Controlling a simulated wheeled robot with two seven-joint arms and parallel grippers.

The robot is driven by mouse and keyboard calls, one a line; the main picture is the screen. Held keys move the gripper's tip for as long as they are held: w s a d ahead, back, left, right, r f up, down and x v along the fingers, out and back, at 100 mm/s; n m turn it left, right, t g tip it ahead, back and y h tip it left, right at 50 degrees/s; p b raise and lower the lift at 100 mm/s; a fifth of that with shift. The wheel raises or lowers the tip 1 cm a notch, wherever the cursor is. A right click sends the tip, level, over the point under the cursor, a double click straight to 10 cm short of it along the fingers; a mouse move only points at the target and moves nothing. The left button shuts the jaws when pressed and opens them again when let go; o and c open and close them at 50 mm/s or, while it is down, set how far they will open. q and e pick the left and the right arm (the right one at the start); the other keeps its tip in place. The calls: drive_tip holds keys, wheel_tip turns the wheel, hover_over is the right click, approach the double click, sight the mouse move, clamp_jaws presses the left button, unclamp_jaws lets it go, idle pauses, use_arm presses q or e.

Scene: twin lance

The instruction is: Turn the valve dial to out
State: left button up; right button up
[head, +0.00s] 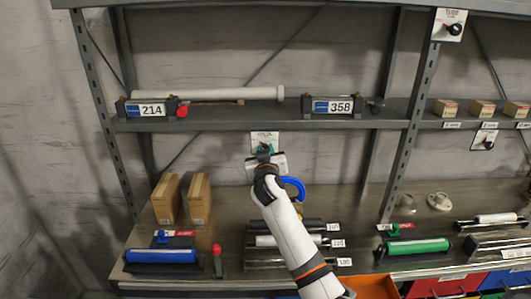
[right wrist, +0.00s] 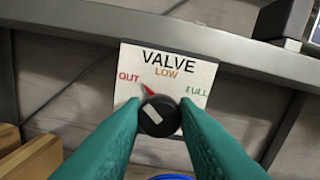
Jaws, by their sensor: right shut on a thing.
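A red pointer tip beside the knob points up and left, close to the OUT lettering. My right gripper (head: 264,150) has its teal fingers closed on both sides of the knob. In the head view the plate (head: 264,137) shows just above the gripper, which hides the dial. My left gripper is not in view.
A grey shelf (head: 225,123) runs above the plate, with boxes labelled 214 (head: 151,109) and 358 (head: 333,106). Brown boxes (head: 199,198) stand left of my arm. A blue ring-shaped thing (head: 296,187) is close to its right. Another dial plate (head: 484,140) is at right.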

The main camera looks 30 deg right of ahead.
drive_tip(key=shift+n, duration=0.9)
drive_tip(key=o, duration=1)
drive_tip(key=b+v, duration=0.3)
drive_tip(key=v, duration=0.9)
drive_tip(key=shift+s, duration=0.1)
